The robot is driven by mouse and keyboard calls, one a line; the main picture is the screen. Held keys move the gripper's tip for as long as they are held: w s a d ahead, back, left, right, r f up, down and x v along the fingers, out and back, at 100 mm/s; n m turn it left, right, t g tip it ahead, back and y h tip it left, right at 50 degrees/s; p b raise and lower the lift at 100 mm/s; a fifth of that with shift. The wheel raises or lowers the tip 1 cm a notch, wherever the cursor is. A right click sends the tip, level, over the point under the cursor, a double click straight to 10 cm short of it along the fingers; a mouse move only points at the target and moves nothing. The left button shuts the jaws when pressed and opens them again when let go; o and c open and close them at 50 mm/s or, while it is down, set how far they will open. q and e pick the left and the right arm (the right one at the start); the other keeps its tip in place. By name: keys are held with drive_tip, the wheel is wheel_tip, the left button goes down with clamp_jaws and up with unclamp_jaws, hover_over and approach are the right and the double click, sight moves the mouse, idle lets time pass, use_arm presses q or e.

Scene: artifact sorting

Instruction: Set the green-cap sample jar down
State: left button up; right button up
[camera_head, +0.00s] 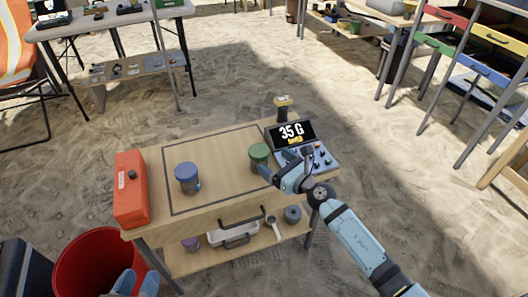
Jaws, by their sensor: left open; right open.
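The green-cap sample jar (259,155) stands upright on the wooden table (220,207), near the right side of the dark outlined rectangle. A jar with a blue cap (187,177) stands upright to its left, inside the outline. My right gripper (271,176) is open, low beside the green-cap jar on its near right side. Whether its fingers touch the jar is hard to tell. My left gripper (134,282) is open and appears at the bottom left, over the red bucket; its tips are partly cut off by the frame.
A red-orange box (130,188) stands at the left edge. The red bucket (85,258) is on the sand at the front left. Bare tabletop lies between the jars.

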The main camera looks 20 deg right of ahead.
drive_tip(key=v, duration=0.4)
drive_tip(key=shift+s+d, duration=0.2)
drive_tip(key=shift+s, duration=0.15)
